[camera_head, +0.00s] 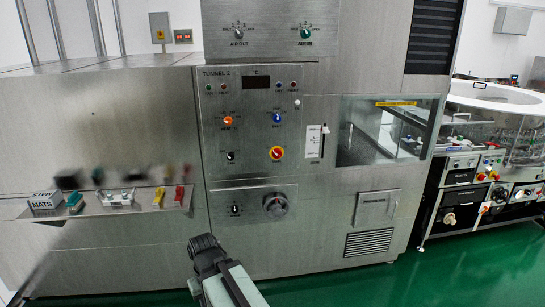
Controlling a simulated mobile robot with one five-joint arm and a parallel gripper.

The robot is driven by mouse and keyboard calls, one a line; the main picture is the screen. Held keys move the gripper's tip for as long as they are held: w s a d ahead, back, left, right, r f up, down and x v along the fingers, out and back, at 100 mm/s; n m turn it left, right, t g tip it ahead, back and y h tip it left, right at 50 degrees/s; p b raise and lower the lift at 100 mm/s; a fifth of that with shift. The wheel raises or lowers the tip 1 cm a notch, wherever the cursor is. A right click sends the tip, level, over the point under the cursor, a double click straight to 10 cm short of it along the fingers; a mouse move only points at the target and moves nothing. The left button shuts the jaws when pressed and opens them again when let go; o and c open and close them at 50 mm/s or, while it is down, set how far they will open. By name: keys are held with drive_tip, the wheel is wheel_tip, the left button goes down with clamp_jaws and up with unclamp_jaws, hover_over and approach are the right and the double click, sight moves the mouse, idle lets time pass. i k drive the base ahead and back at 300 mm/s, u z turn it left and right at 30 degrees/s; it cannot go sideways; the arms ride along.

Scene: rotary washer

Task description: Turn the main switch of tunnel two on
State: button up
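The Tunnel 2 control panel (249,122) is on the steel machine front, in the middle of the view. My gripper (204,243) is the dark end of my arm at the bottom centre, below and left of the panel. It appears apart from the switch. Its fingers cannot be made out, so I cannot tell whether it is open.
The panel also carries an orange knob (228,121), a blue knob (277,118) and a black knob (230,156). A shelf (107,208) with small items juts out at the left. The green floor (470,275) is clear at lower right.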

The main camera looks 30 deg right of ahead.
sight(277, 152)
drive_tip(key=u, duration=0.05)
drive_tip(key=i, duration=0.95)
drive_tip(key=z, duration=0.05)
